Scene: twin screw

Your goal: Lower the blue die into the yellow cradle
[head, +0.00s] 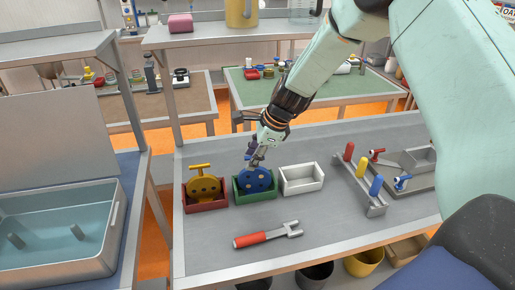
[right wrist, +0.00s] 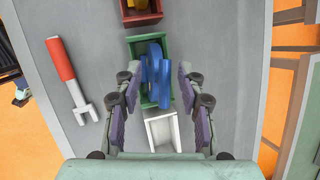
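The blue die (head: 257,180), a round disc with dark holes, stands upright in the green box (head: 241,196). In the right wrist view the blue die (right wrist: 154,72) shows from above, with a bar beside its disc, inside the green box (right wrist: 135,46). My right gripper (head: 253,159) is over the die. In the right wrist view my right gripper (right wrist: 157,88) is open, its purple-padded fingers on either side of the die with gaps. I see no yellow cradle; a yellow die (head: 203,187) stands in the red box (head: 206,206). My left gripper is not in view.
An empty white box (head: 302,181) is right of the green one. A red-handled fork tool (head: 268,234) lies in front. A rack with red, yellow and blue handles (head: 361,183) stands right. A water basin (head: 60,231) is at the left. The front bench is mostly clear.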

